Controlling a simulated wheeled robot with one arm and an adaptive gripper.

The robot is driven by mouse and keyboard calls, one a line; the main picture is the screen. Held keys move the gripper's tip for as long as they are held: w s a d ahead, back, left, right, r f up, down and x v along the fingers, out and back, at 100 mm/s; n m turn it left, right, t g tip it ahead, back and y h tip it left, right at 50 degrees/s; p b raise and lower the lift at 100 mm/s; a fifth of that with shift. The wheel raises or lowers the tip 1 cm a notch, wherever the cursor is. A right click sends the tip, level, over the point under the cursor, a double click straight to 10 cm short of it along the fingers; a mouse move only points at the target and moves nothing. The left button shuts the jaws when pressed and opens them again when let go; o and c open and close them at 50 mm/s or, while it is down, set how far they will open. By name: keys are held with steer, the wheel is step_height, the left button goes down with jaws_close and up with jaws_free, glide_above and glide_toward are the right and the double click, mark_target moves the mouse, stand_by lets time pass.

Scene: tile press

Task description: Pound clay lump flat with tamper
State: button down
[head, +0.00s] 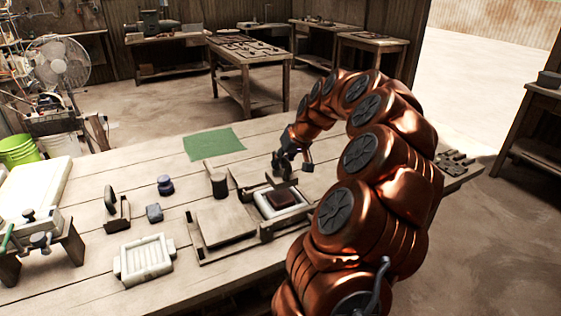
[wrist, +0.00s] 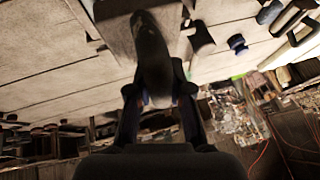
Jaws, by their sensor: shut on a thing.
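In the head view, my gripper (head: 283,166) is above the far side of the tile press (head: 226,222), close to the square pale mould (head: 264,207). The clay lump (head: 283,198) shows as a dark reddish-brown mass inside the mould. In the wrist view, my gripper (wrist: 158,92) is shut on a dark, rounded, elongated handle, apparently that of the tamper (wrist: 152,48). Its lower end is not clear in the head view, so I cannot tell whether it touches the clay.
A dark cylinder (head: 218,185) stands at the press's back. A green mat (head: 213,144) lies behind. To the left are a dark blue knob (head: 165,185), a small blue-grey block (head: 154,212), a handled tool (head: 117,212) and a pale slatted tray (head: 145,259).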

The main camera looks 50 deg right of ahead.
mark_target(281, 180)
steer(key=shift+f, duration=0.1)
stand_by(0.3)
step_height(281, 180, down, 7)
steer(key=b, duration=0.4)
steer(key=shift+a+f, duration=0.1)
steer(key=shift+f, duration=0.05)
steer(key=shift+s+r, duration=0.1)
steer(key=shift+r, duration=0.15)
step_height(281, 180, up, 6)
steer(key=shift+r+p, duration=0.25)
steer(key=shift+p, duration=0.4)
steer(key=shift+f, duration=0.1)
steer(key=shift+w+f+b, duration=0.3)
steer(key=shift+w+f, duration=0.1)
steer(key=shift+w, duration=0.1)
